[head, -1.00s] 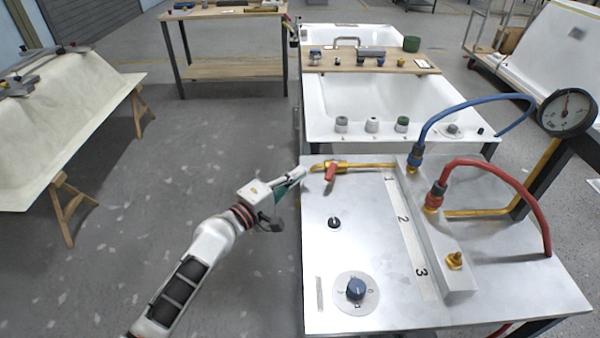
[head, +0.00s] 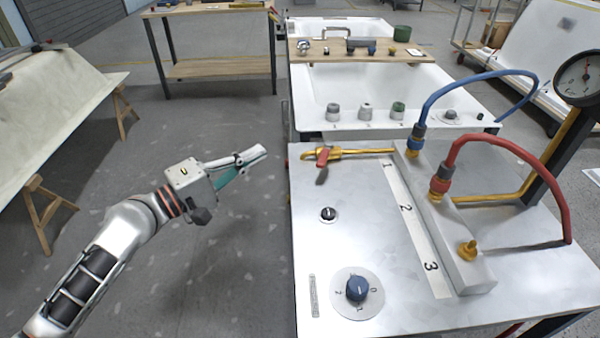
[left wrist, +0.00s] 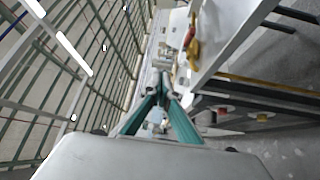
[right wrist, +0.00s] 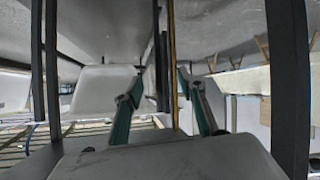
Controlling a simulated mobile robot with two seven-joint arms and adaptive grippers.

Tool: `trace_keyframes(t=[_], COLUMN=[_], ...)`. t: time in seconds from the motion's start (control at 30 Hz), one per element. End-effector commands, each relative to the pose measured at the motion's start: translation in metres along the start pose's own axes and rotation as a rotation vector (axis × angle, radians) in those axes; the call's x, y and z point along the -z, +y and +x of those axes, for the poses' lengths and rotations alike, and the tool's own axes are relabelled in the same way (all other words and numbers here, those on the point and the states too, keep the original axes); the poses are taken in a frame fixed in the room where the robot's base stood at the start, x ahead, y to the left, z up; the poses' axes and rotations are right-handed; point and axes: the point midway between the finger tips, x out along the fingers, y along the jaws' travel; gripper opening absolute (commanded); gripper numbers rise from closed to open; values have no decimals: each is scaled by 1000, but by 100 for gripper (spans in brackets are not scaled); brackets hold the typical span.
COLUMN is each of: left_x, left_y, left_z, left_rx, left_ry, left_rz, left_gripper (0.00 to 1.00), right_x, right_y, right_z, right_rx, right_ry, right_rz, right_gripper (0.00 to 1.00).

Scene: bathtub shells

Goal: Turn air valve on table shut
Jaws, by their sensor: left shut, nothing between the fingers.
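The air valve sits on a brass pipe (head: 352,152) at the far left corner of the grey metal table (head: 350,240). Its red lever (head: 321,166) stands roughly across the pipe, pointing toward the near side. In the left wrist view the red lever (left wrist: 188,36) shows small beyond the fingers, beside the table edge. My left gripper (head: 262,151) is shut and empty, off the table's left edge and apart from the lever. My right gripper (right wrist: 160,75) is open and empty; it shows only in the right wrist view.
A blue hose (head: 470,76) and a red hose (head: 520,141) rise from the manifold block (head: 440,215). A pressure gauge (head: 579,78) stands at right. A blue knob (head: 357,289) and black knob (head: 328,214) sit on the table.

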Motion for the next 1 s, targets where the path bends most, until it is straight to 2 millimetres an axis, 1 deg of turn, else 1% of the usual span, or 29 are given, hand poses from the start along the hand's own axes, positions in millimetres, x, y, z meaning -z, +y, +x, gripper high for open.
trace_keyframes(t=[0.03, 0.2, 0.3, 0.4, 0.57, 0.67, 0.77, 1.0], left_x=[5, 13, 15, 16, 16, 14, 12, 2], left_y=[-26, -43, -51, -55, -50, -46, -43, -47], left_z=[-3, -8, -11, -14, -15, -8, 4, 50], left_rx=[17, 42, 59, 70, 74, 70, 67, 66], left_ry=[-27, -120, -163, -193, -216, -219, -218, -218], left_rz=[-14, -40, -58, -67, -70, -65, -64, -65], left_gripper=[0, 0, 0, 0, 0, 0, 0, 0], right_x=[-26, -50, -61, -65, -63, -60, -60, -63], right_y=[-8, -18, -22, -24, -24, -22, -21, -18], right_z=[6, 15, 18, 19, 20, 20, 19, 19], right_rx=[12, 28, 36, 40, 41, 39, 36, 33], right_ry=[-25, -45, -56, -61, -57, -53, -54, -62], right_rz=[5, 9, 12, 14, 13, 9, 6, -1], right_gripper=[40, 40, 40, 40, 40, 40, 40, 40])
